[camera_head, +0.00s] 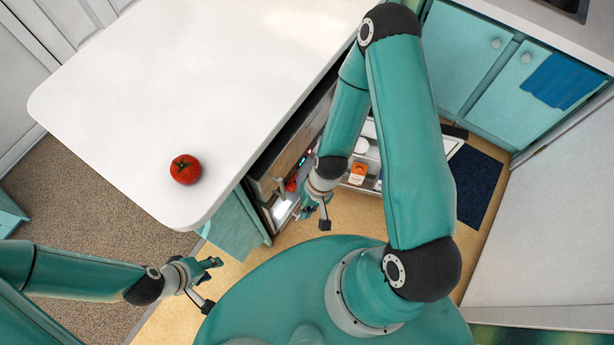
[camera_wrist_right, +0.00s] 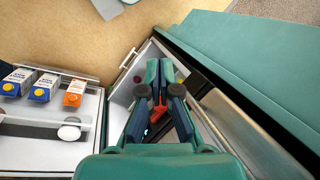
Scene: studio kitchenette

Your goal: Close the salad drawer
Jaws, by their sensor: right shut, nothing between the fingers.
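The salad drawer (camera_wrist_right: 120,88) is low in the open fridge under the counter. It appears pulled out, with a bar handle (camera_wrist_right: 127,59) along its front; how far out is hard to judge. It also shows in the head view (camera_head: 281,209), partly hidden by my right arm. Something red (camera_wrist_right: 158,112) shows behind my fingers. My right gripper (camera_head: 303,213) is shut and empty at the drawer; in the wrist view its fingers (camera_wrist_right: 160,68) are over the drawer, and contact is unclear. My left gripper (camera_head: 215,263) is away at the lower left, its finger gap unclear.
The open fridge door holds cartons (camera_head: 358,173) and white round items on its racks, right of my right gripper. A white counter (camera_head: 180,90) with a tomato (camera_head: 185,169) overhangs on the left. A dark mat (camera_head: 478,185) lies beyond the door.

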